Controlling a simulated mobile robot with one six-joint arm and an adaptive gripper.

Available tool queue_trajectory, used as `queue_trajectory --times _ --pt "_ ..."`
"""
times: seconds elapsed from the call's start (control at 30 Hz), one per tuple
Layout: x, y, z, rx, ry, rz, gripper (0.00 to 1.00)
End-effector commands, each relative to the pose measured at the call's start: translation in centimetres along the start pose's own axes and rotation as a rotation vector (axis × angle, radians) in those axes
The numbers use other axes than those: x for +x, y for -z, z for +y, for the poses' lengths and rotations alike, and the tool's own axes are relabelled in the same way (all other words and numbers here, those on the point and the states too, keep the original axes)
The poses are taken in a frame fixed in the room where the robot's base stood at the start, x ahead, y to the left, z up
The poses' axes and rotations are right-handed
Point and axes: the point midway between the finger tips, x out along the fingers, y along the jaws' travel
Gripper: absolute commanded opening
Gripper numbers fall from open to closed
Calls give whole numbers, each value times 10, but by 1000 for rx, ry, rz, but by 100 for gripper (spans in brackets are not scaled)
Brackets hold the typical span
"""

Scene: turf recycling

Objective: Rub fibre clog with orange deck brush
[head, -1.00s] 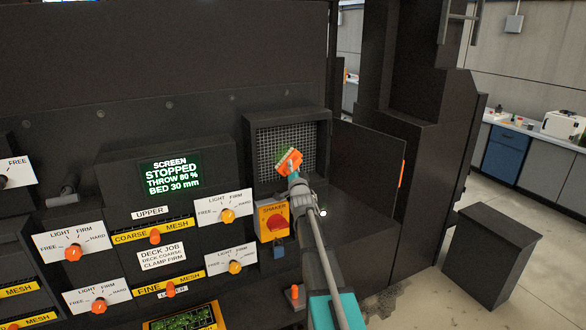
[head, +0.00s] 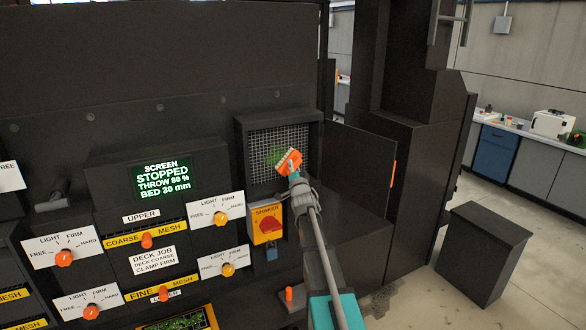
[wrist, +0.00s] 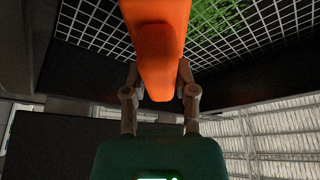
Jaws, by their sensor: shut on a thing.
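The orange deck brush (head: 287,163) is in my gripper (head: 295,177), in front of the mesh screen (head: 265,141) in the open hatch. Its pale bristles face up and left, toward the mesh. The green fibre clog (head: 273,157) shows on the mesh just left of the brush, partly hidden by it. In the wrist view my gripper (wrist: 158,92) is shut on the orange brush (wrist: 157,45), and the green clog (wrist: 214,18) lies on the white grid behind it. I cannot tell whether the bristles touch the clog.
The hatch door (head: 358,165) stands open to the right of the screen. A yellow shaker switch (head: 267,224) with a red knob and a blue padlock sits below the hatch. The display (head: 163,180) reads stopped. A dark bin (head: 485,252) stands on the floor at right.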

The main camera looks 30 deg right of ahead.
Motion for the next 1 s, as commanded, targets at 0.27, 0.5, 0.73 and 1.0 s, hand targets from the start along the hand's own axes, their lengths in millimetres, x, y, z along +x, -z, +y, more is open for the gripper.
queue_trajectory --times 0.27,0.5,0.73,1.0 --pt "1 1 1 1 0 0 0" --pt "5 10 11 0 -1 1 0" --pt "9 18 20 1 0 0 0" --pt "10 21 23 1 0 0 0"
